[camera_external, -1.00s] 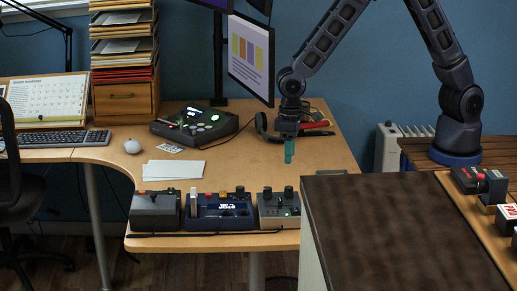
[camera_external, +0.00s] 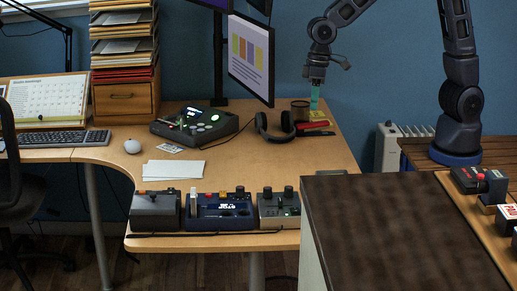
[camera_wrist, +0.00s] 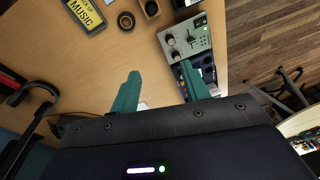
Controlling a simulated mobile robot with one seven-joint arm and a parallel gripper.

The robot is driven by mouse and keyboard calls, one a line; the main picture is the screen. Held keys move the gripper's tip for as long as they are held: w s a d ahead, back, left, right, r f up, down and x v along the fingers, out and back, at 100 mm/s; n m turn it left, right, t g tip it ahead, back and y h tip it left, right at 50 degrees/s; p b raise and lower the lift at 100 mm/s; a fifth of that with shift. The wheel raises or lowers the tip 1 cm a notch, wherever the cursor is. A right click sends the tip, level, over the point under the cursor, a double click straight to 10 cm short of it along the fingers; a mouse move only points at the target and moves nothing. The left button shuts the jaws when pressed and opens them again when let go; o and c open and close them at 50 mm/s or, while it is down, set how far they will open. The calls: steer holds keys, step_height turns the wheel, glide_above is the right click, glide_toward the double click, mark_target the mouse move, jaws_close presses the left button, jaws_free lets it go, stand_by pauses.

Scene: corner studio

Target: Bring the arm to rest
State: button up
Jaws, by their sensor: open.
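My gripper (camera_external: 315,101) hangs from the raised arm above the back right part of the desk, its teal fingers pointing down. In the wrist view my gripper (camera_wrist: 160,72) has its two teal fingers spread apart, with only bare desk top seen between their tips. It is open and holds nothing. My arm rises from its blue base ring at the right and bends over toward the desk.
Black headphones (camera_external: 274,127), a dark cup (camera_external: 300,110) and a red item (camera_external: 314,125) sit on the desk (camera_external: 250,165) near my gripper. A monitor (camera_external: 250,60) stands left of it. Small consoles (camera_external: 222,211) line the front edge. A dark-topped counter (camera_external: 400,230) stands in front.

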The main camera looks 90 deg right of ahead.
steer(key=s+d+r+t, duration=0.1)
steer(key=s+d+r, duration=0.1)
steer(key=s+r, duration=0.3)
steer(key=s+d+r+n+t, duration=0.1)
steer(key=s+d+r, duration=0.2)
steer(key=s, duration=1.1)
steer(key=s+d+r+n+t+h, duration=0.1)
steer(key=s+d+r, duration=0.1)
steer(key=s+r, duration=0.5)
steer(key=shift+s+d, duration=0.15)
steer(key=shift+s, duration=1)
